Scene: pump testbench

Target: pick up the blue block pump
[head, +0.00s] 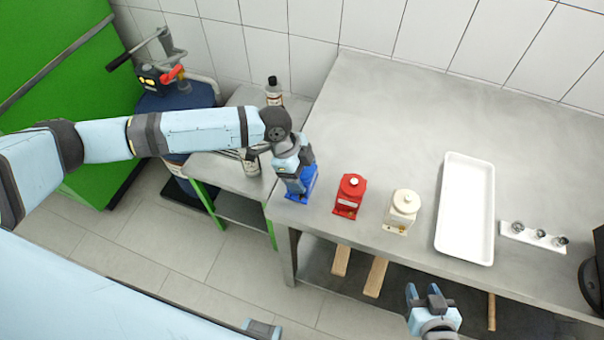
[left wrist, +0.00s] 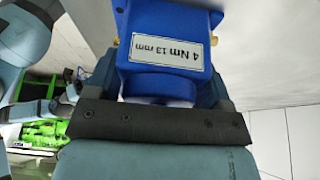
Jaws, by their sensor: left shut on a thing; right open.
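The blue block pump (head: 301,190) stands at the left end of the grey workbench, partly hidden by my left gripper. My left gripper (head: 294,170) comes down on it from above and is shut on it. In the left wrist view the blue block pump (left wrist: 165,50) fills the upper middle, with a white label reading "4 Nm 13 mm" and brass-coloured fittings. The left gripper's fingers (left wrist: 160,90) lie on both sides of its round top. My right gripper (head: 430,298) is open and empty in front of the workbench's front edge.
A red pump (head: 348,196) and a white pump (head: 402,211) stand to the right on the workbench (head: 390,110). Further right are a white tray (head: 466,210) and a white strip with knobs (head: 533,237). Bottles (head: 274,92) stand on a side table at left.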

